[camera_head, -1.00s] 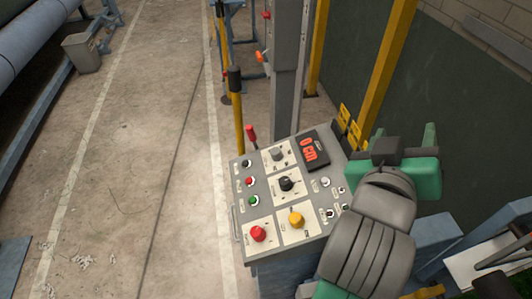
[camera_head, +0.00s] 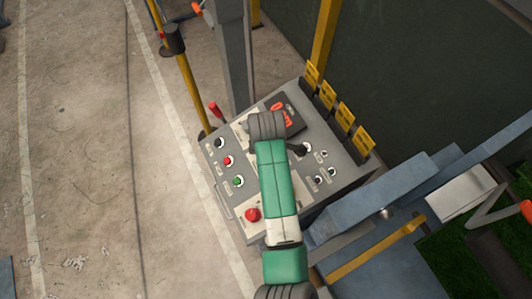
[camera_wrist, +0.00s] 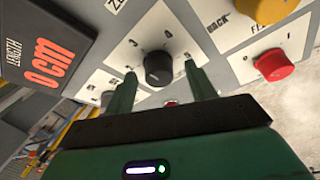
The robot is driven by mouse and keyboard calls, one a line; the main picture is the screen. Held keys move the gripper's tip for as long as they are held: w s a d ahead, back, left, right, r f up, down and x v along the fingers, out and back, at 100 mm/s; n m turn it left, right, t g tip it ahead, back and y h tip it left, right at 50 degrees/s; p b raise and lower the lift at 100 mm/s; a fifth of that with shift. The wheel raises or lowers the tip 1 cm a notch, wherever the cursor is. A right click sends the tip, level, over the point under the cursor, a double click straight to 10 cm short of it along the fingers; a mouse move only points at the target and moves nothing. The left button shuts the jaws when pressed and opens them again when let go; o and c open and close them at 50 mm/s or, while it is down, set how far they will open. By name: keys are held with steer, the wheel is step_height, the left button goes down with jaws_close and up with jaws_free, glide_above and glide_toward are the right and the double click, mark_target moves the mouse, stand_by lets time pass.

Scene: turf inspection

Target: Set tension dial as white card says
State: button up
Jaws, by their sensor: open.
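In the wrist view a round black dial (camera_wrist: 159,68) stands on a white plate with scale marks around it. It is probably the tension dial; I cannot read its name. My gripper (camera_wrist: 160,75) is open, one green finger on each side of the dial. I cannot tell whether the fingers touch it. In the head view my arm covers the middle of the control panel (camera_head: 233,200), so the dial and fingertips are not clear there. I cannot make out a white card with a readable setting.
A red knob (camera_wrist: 272,64) and a yellow knob (camera_wrist: 270,10) lie close by. A red-handled lever (camera_head: 216,110) rises at the panel's far edge. Several yellow cards (camera_head: 340,114) stand along its right edge. Open floor lies left.

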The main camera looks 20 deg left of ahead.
steer(key=shift+w+a+f, duration=0.1)
steer(key=shift+w+f, duration=0.05)
steer(key=shift+f, duration=0.5)
steer(key=c, duration=1)
steer(key=shift+o, duration=0.2)
steer(key=shift+r, duration=0.1)
